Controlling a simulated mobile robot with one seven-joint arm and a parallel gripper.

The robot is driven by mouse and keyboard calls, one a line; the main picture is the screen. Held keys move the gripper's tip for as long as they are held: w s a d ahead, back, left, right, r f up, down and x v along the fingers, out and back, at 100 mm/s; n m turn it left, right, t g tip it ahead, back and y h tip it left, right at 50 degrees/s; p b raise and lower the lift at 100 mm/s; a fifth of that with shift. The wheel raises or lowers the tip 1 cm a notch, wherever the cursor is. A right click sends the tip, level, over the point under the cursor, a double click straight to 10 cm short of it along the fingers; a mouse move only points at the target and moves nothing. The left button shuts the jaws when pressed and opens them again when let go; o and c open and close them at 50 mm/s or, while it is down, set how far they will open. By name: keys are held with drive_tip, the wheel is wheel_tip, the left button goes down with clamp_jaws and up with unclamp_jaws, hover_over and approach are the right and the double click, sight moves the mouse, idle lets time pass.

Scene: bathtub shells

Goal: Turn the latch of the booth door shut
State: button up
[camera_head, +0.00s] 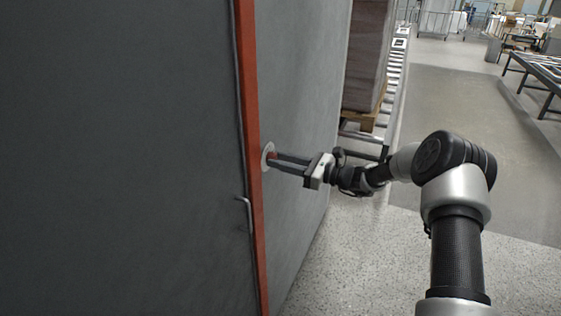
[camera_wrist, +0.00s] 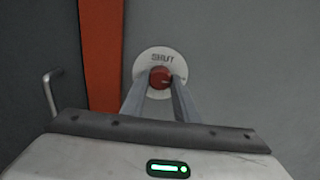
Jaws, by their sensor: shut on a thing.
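The booth door (camera_head: 120,150) is a large dark grey panel at the left in the head view, bordered by an orange-red upright strip (camera_head: 250,120). Just right of the strip is a round pale plate (camera_head: 266,155) on the grey wall; it also shows in the wrist view (camera_wrist: 147,62) with dark lettering. The latch is a small red knob (camera_wrist: 160,77) at the middle of the plate. My gripper (camera_head: 272,159) reaches it from the right, its two long fingers on either side of the knob. It is shut on the knob. The fingers hide the knob's sides.
A bent metal handle (camera_head: 246,212) sticks out from the door, left of the strip and below the plate. A tall stack on a pallet (camera_head: 360,118) and a roller conveyor (camera_head: 396,70) stand behind. The floor (camera_head: 470,120) to the right is clear.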

drive_tip(key=shift+f+n+b, duration=0.2)
drive_tip(key=shift+n+b, duration=0.1)
drive_tip(key=shift+b, duration=0.15)
drive_tip(key=n+b, duration=1.7)
drive_tip(key=b, duration=0.8)
drive_tip(key=shift+r, duration=0.1)
drive_tip(key=shift+r+n+b, duration=0.15)
drive_tip(key=shift+n+b, duration=0.15)
drive_tip(key=shift+b, duration=0.1)
drive_tip(key=o, duration=1.1)
drive_tip(key=shift+c, duration=0.2)
drive_tip(key=shift+d, duration=0.1)
drive_tip(key=p+v, duration=0.2)
drive_tip(key=v, duration=1.5)
drive_tip(key=shift+d, duration=0.15)
